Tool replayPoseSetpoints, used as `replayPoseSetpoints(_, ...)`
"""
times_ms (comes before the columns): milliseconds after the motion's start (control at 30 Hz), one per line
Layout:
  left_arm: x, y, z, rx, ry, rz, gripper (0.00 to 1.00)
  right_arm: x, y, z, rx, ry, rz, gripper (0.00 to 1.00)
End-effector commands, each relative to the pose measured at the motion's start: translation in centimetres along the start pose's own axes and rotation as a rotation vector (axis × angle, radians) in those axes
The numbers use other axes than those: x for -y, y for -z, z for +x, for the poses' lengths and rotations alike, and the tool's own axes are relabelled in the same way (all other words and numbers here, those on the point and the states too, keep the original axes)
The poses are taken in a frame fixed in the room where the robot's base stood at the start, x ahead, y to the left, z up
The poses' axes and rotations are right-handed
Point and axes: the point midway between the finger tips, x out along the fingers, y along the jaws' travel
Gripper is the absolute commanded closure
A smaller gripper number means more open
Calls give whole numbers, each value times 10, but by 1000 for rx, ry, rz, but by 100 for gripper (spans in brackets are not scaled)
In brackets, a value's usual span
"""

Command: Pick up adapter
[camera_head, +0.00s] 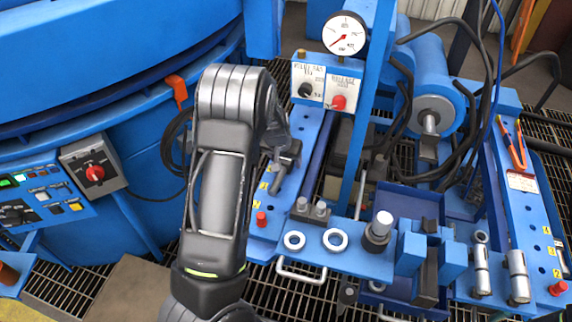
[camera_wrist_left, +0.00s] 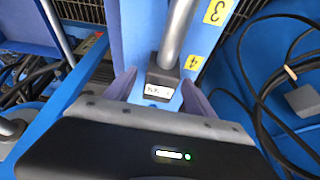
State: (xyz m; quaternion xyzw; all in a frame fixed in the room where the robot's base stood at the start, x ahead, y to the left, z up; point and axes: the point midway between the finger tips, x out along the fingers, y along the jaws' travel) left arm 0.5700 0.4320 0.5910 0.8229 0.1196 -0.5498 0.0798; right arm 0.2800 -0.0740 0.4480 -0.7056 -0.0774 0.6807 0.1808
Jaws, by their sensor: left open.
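In the left wrist view, a grey metal piece (camera_wrist_left: 160,84) with a small white label and a round rod rising from it lies between my fingers. It looks like the adapter, but I cannot be sure. It rests on the blue rail (camera_wrist_left: 144,38) beside yellow tags 3 and 4. My left gripper (camera_wrist_left: 158,92) is open, with one finger on each side of the piece; contact is not clear. In the head view my left gripper (camera_head: 284,158) is over the left blue rail, and my arm hides part of that area. My right gripper is not in view.
A control box (camera_head: 327,84) with black and red knobs and a pressure gauge (camera_head: 345,33) stand behind. Two metal rings (camera_head: 335,240) and a metal cylinder (camera_head: 378,231) are on the front plate. Metal cylinders (camera_head: 517,276) stand at right. Black cables (camera_wrist_left: 265,95) hang beside the rail.

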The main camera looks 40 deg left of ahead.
Motion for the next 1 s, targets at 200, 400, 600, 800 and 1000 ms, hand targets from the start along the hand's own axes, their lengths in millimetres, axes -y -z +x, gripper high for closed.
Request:
replayPoseSetpoints(200,0,0,-1,0,0,0,36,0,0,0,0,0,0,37)
replayPoseSetpoints(400,0,0,-1,0,0,0,36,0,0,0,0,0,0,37)
replayPoseSetpoints(600,0,0,-1,0,0,-1,45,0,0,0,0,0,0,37)
replayPoseSetpoints(800,0,0,-1,0,0,-1,61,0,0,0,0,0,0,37)
replayPoseSetpoints(1000,0,0,-1,0,0,-1,77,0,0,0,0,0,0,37)
